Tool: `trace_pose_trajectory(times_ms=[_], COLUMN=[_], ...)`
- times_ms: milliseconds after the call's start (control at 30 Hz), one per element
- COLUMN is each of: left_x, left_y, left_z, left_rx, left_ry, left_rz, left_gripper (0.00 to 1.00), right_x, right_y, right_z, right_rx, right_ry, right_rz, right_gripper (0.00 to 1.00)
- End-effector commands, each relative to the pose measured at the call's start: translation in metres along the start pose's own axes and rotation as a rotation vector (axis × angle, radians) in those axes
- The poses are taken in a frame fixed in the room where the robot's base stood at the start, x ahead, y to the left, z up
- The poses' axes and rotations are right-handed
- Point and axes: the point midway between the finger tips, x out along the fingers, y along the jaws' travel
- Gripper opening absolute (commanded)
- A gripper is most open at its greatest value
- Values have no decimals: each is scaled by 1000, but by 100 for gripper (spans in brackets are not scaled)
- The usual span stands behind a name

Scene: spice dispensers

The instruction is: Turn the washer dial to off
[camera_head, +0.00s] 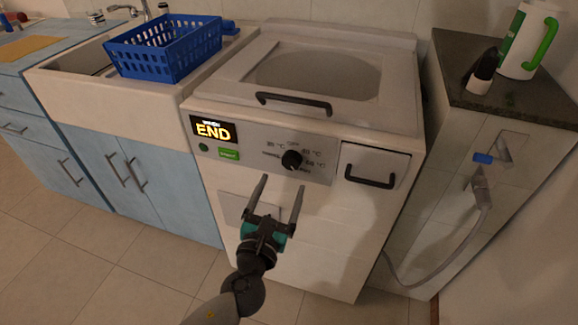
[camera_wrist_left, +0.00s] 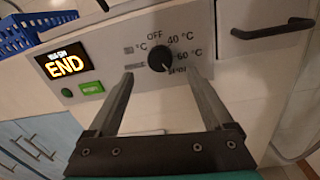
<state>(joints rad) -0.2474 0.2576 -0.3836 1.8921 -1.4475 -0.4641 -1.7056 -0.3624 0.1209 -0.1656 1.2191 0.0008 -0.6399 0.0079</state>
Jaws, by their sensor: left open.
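The washer (camera_head: 300,225) is a white top-loading machine with a grey control panel. Its black round dial (camera_head: 291,159) sits near the middle of the panel. In the left wrist view the dial (camera_wrist_left: 160,61) has OFF printed above it, 40 °C and 60 °C on its right and SPIN at lower right. Its white mark seems to point down and right, toward SPIN. My left gripper (camera_head: 281,182) is open and empty, in front of and just below the dial. In the left wrist view its fingertips (camera_wrist_left: 161,73) lie either side of the dial, apparently not touching it.
The washer's display (camera_head: 213,130) reads END, above a green button (camera_head: 229,154). A drawer handle (camera_head: 370,181) juts out right of the dial, and a lid handle (camera_head: 293,103) is above. A blue basket (camera_head: 165,50) is on the sink at left. A stone-topped counter (camera_head: 510,95) stands at right.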

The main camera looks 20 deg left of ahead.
Motion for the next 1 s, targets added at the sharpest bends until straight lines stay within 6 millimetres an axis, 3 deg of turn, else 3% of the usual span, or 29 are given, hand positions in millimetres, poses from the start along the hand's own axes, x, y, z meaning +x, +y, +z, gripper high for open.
trace_pose_trajectory(times_ms=[200,433,867,1000], left_x=[37,63,72,71], left_y=[0,0,0,0], left_z=[0,-1,-1,-1], left_rx=[-1,0,-1,-1], left_ry=[-2,0,2,2], left_rz=[1,0,-1,-1], left_gripper=[85,85,85,73], right_x=[1,-5,-8,-8], right_y=[0,-1,-3,-3], right_z=[-2,-15,-11,-10], right_rx=[0,-1,-1,0], right_ry=[-2,11,3,1], right_rz=[0,-1,-4,-4], right_gripper=[50,50,50,50])
